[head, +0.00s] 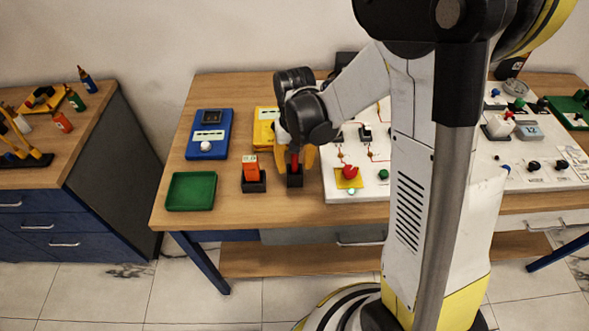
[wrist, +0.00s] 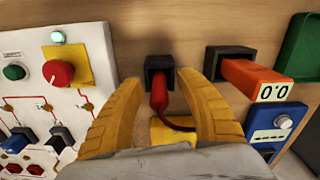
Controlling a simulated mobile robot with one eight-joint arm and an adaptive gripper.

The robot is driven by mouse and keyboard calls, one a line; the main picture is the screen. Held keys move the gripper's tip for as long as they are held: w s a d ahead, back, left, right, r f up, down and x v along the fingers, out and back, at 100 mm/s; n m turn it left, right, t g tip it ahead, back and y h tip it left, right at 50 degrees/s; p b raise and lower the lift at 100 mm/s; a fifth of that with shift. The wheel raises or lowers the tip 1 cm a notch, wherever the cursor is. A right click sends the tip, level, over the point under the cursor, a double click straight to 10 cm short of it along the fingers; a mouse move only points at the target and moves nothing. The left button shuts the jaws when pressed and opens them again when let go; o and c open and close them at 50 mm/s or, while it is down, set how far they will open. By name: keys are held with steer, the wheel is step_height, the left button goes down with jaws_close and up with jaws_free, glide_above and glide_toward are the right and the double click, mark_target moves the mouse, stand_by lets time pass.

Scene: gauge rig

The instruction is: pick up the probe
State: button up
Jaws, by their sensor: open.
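The probe is a slim red handle standing in a small black holder; in the wrist view the probe (wrist: 159,94) rises from the holder (wrist: 157,63), with a red lead running from its near end. My gripper (wrist: 160,82) is open, with a yellow finger on each side of the probe and visible gaps between. In the head view my gripper (head: 296,154) points down over the holder (head: 294,180), and a bit of the red probe (head: 295,161) shows between the fingers. The probe's lower end is hidden inside the holder.
An orange device (head: 250,168) stands in its own black holder close beside the probe. A green tray (head: 191,191), a blue meter (head: 209,134) and a yellow meter (head: 265,128) are nearby. A white panel (head: 336,187) with a red knob (head: 349,172) lies on the other side.

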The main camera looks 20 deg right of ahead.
steer(key=shift+s+f, duration=0.1)
steer(key=shift+f, duration=0.05)
steer(key=shift+c, duration=0.5)
jaws_close()
